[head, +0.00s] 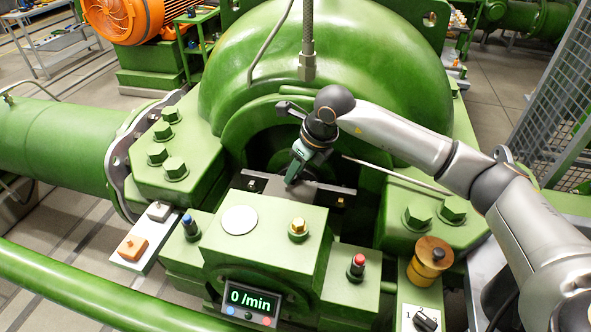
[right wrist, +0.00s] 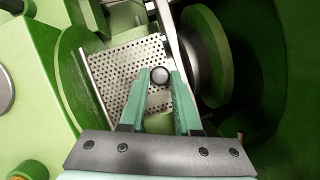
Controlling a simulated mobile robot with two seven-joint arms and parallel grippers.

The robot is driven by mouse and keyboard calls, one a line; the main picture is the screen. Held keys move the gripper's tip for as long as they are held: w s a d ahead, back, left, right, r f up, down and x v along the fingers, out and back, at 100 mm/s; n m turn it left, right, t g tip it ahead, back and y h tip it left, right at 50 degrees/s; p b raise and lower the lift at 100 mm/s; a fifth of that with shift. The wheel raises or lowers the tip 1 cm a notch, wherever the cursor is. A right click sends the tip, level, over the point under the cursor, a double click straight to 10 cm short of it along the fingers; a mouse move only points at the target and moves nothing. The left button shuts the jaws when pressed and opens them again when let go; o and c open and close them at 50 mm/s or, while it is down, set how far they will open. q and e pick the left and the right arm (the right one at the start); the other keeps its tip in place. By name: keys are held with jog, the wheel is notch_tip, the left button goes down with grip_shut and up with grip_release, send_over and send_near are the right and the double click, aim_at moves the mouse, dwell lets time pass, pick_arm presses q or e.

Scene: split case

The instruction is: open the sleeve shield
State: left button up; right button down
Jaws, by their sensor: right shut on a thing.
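The sleeve shield is a perforated metal plate (right wrist: 112,72), seen in the right wrist view between green round housings. In the head view my right gripper (head: 293,177) reaches down into the dark opening at the front of the green pump housing. The shield is mostly hidden there by the gripper and the block in front. I cannot tell from these views how far the shield is open. My left gripper is not in view.
The green block (head: 270,235) in front carries a blue button (head: 189,227), a red button (head: 357,265) and a display (head: 252,302) reading 0 /min. Green bolted flanges (head: 165,160) flank the opening. A thin rod (head: 395,174) runs right of the gripper.

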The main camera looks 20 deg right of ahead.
aim_at(291, 198)
jog(key=s+r+t+h+b, duration=0.1)
jog(key=b, duration=0.2)
jog(key=a+r+t+h+b, duration=0.1)
jog(key=t+b, duration=0.1)
jog(key=b, duration=0.2)
jog(key=s+a+r+n+t+h+b, duration=0.1)
jog(key=t+b, duration=0.1)
jog(key=b, duration=0.2)
jog(key=shift+s+a+r, duration=0.1)
jog(key=shift+s+r, duration=0.2)
jog(key=shift+s, duration=0.05)
jog(key=shift+s+a+r+b, duration=0.1)
jog(key=shift+b, duration=0.4)
jog(key=shift+s+r+t+h+b, duration=0.15)
jog(key=shift+r+t+h+b, duration=0.15)
jog(key=shift+t+b, duration=0.1)
jog(key=shift+a, duration=0.1)
jog(key=shift+r, duration=0.1)
